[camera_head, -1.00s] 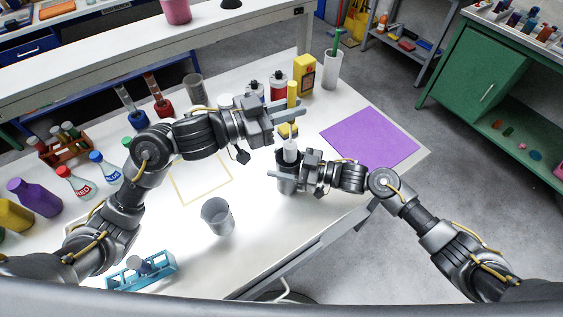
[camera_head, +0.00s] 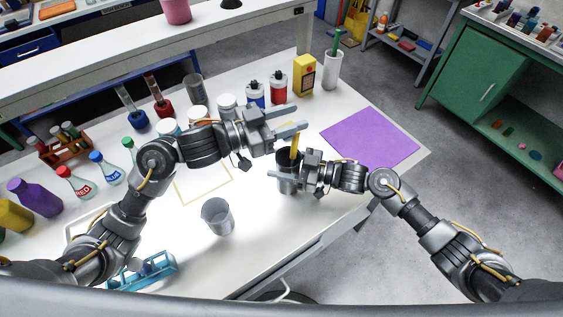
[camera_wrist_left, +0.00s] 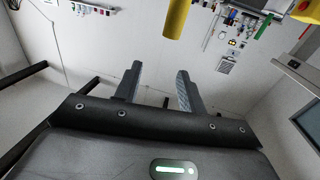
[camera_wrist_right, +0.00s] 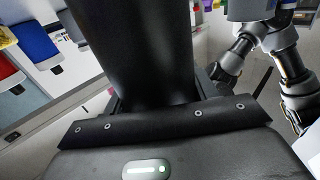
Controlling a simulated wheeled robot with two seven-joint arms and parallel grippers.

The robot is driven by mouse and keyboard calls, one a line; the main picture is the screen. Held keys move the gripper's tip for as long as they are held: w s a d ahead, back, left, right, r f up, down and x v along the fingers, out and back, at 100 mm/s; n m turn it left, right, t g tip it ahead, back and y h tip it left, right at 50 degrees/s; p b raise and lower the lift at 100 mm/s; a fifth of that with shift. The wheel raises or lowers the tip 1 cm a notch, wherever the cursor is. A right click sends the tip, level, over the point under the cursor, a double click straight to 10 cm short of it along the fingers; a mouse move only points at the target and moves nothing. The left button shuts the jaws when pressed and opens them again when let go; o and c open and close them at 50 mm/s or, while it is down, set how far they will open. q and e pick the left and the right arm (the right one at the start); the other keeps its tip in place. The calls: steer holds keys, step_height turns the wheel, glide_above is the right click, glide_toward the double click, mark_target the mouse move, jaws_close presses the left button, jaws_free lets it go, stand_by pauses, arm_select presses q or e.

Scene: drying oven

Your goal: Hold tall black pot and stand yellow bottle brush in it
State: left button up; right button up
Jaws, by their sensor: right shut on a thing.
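The tall black pot (camera_head: 287,184) stands upright near the table's right front edge. My right gripper (camera_head: 285,178) is shut on it from the right; the pot's dark wall (camera_wrist_right: 145,45) fills the middle of the right wrist view. The yellow bottle brush (camera_head: 295,146) stands in the pot, its yellow handle sticking up from the mouth and its head hidden inside. My left gripper (camera_head: 292,120) is just above and behind the handle, with its fingers apart and nothing between them. In the left wrist view the fingers (camera_wrist_left: 156,90) are spread, with the yellow handle (camera_wrist_left: 177,18) beyond them.
A grey beaker (camera_head: 217,216) stands left of the pot. A purple mat (camera_head: 370,138) lies to the right. Bottles, a yellow box (camera_head: 304,75) and a white holder with a green brush (camera_head: 332,70) stand behind. A blue rack (camera_head: 143,272) is at front left.

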arm_select(q)
steer(key=v, duration=0.8)
stand_by(0.5)
arm_select(e)
steer(key=o, duration=1.1)
steer(key=shift+c, duration=0.2)
steer(key=shift+d, duration=0.15)
steer(key=v, duration=1.1)
steer(key=shift+d, duration=0.35)
steer(key=shift+s, duration=0.2)
